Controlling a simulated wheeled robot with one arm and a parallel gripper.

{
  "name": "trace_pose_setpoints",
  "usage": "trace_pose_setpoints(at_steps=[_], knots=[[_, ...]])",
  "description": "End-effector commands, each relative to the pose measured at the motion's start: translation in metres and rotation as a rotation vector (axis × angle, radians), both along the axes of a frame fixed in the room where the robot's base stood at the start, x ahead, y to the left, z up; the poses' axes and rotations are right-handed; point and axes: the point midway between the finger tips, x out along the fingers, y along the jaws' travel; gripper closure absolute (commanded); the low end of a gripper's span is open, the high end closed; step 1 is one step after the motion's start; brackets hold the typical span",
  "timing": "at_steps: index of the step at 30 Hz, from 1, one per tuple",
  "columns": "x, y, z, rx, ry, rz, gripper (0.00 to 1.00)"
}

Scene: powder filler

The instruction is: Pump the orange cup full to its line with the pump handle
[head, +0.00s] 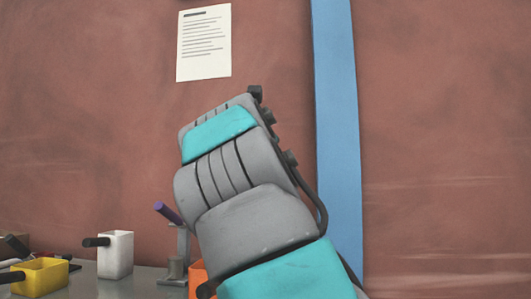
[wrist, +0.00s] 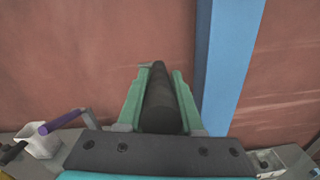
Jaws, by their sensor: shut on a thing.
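My gripper (wrist: 161,72) has two green fingers in the wrist view, closed on both sides of a thick dark cylindrical bar (wrist: 159,105). I cannot tell what this bar belongs to. In the head view my arm hides the gripper. The orange cup (head: 197,275) shows only as a sliver at the bottom of the head view, left of my arm. My arm covers most of it, so its line and contents are hidden. A purple handle (head: 168,212) sits on a grey post (head: 181,248) just left of the orange cup. The purple handle also shows at left in the wrist view (wrist: 64,122).
A white cup (head: 116,256) with a dark handle and a yellow container (head: 43,277) stand on the grey table (head: 143,283) at left. A blue vertical post (head: 340,130) stands against the red-brown wall. A printed sheet (head: 204,45) hangs on the wall.

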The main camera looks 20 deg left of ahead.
Motion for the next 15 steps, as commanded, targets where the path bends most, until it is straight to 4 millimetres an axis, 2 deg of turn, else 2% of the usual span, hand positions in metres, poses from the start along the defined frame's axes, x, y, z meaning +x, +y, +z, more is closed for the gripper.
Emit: trace_pose_setpoints(at_steps=[4,5,12,15], knots=[[-0.0011,0.0026,-0.0015,0.000,0.002,0.004,1.00],[-0.0010,0.0025,-0.0015,0.000,0.002,0.004,0.63],[0.0000,0.0010,-0.0012,0.000,0.002,0.001,0.36],[0.0001,0.0007,-0.0011,0.000,0.002,0.000,0.36]])
